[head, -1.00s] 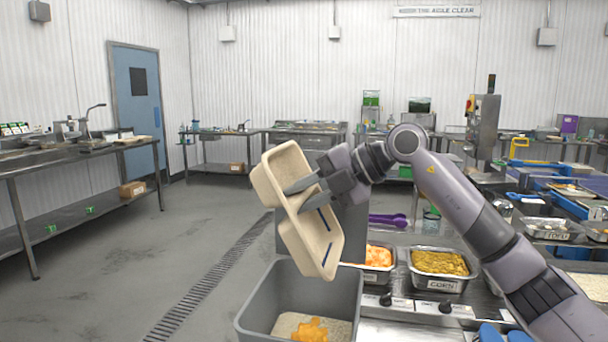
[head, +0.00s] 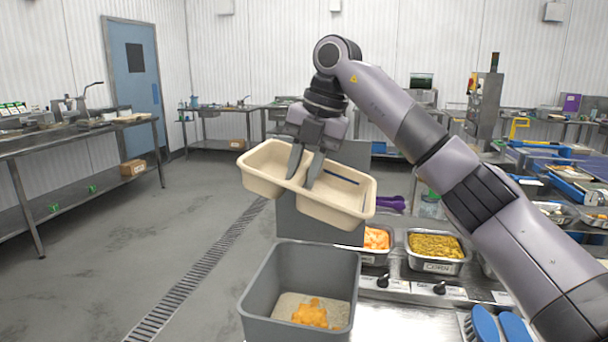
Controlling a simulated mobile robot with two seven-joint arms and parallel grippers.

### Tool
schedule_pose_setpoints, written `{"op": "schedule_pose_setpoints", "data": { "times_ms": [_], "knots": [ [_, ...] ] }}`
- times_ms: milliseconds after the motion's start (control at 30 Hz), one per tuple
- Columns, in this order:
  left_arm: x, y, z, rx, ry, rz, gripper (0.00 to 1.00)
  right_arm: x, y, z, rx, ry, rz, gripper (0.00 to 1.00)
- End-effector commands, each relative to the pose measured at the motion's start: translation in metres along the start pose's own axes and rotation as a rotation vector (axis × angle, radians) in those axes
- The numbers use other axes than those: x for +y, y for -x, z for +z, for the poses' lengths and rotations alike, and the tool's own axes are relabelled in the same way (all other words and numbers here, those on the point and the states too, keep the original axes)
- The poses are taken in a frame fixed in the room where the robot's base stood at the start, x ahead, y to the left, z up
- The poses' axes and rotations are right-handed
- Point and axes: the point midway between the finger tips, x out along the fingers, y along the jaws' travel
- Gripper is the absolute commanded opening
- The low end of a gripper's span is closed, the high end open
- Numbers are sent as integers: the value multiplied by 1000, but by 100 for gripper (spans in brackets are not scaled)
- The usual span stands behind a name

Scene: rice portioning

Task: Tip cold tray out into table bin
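The cold tray (head: 345,211) is a beige tray with compartments, and it looks empty inside. My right gripper (head: 304,182) is shut on the tray's divider wall and holds it in the air, slightly tilted, its open side up. The grey table bin (head: 257,302) stands below the tray at the bottom of the view. Rice-coloured food with an orange heap (head: 312,313) on it lies in the bin. My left gripper is not in view.
Steel pans of orange food (head: 376,240) and corn (head: 437,248) stand right of the bin. Blue brushes (head: 497,325) lie at the lower right. A grey panel (head: 290,222) rises behind the bin. Open floor lies to the left.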

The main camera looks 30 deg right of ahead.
Motion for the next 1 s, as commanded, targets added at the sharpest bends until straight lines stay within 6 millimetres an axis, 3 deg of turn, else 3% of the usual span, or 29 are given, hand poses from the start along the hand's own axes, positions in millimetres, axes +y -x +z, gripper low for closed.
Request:
{"op": "schedule_pose_setpoints", "data": {
  "times_ms": [600,1000],
  "knots": [
    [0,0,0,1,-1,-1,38,4,8,-1,1,3,-258,0],
    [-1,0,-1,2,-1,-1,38,3,12,0,0,-1,-320,0]
  ]
}}
